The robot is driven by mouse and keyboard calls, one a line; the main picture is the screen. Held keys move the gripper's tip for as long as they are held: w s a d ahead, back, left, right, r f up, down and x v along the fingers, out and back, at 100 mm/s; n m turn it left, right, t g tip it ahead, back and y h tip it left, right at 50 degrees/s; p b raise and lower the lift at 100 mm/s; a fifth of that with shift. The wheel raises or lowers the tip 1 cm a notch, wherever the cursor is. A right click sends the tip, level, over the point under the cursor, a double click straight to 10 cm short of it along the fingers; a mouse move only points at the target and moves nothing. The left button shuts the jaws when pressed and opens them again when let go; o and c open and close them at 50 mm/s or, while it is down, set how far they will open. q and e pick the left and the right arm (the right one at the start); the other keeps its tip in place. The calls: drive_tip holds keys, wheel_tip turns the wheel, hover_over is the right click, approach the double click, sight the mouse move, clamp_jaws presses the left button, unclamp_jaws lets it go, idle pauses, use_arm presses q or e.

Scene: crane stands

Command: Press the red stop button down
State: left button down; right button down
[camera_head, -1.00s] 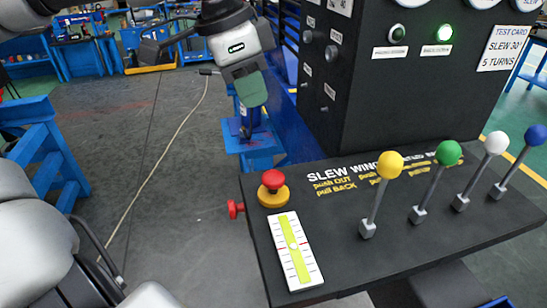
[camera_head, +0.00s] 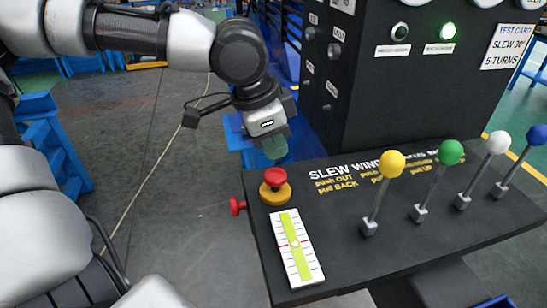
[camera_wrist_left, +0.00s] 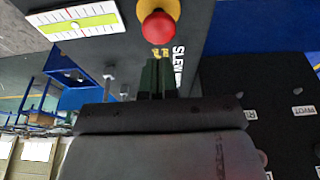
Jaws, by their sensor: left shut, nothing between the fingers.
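The red stop button (camera_head: 275,177) is a red mushroom head on a yellow round base (camera_head: 275,193), at the back left corner of the dark control panel. In the left wrist view the red button (camera_wrist_left: 158,28) is at the top middle, just beyond the fingers. My left gripper (camera_head: 276,150) is shut and empty, pointing down. It appears a little above and behind the button, apart from it. In the left wrist view its shut green fingers (camera_wrist_left: 155,80) point towards the button. My right gripper is not in view.
The panel (camera_head: 340,240) carries a white and yellow level gauge (camera_head: 295,248) and levers with yellow (camera_head: 391,164), green (camera_head: 451,152), white (camera_head: 497,142) and blue (camera_head: 536,135) knobs. A red side knob (camera_head: 237,206) sticks out left. A dark cabinet (camera_head: 385,90) rises behind.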

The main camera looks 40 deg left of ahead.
sight(278, 172)
use_arm(q)
drive_tip(key=shift+f, duration=1.75)
